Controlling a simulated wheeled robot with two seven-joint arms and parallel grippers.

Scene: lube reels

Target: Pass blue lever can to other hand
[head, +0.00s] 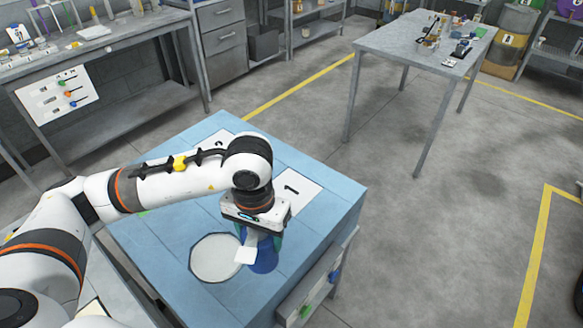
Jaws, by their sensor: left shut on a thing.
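My left gripper (250,250) reaches over the blue-topped table from the left and points down. It is shut on the blue lever can (265,258), which shows as a dark blue rounded shape beside the pale fingers. The wrist and fingers hide much of the can, and a bit of green shows next to them. I cannot tell whether the can touches the tabletop. My right gripper is not in view.
The blue table (335,200) has a white round disc (216,257) left of the can and a card marked 1 (297,190) behind it. A grey table (400,45) with small items stands at the back right. Open floor lies to the right.

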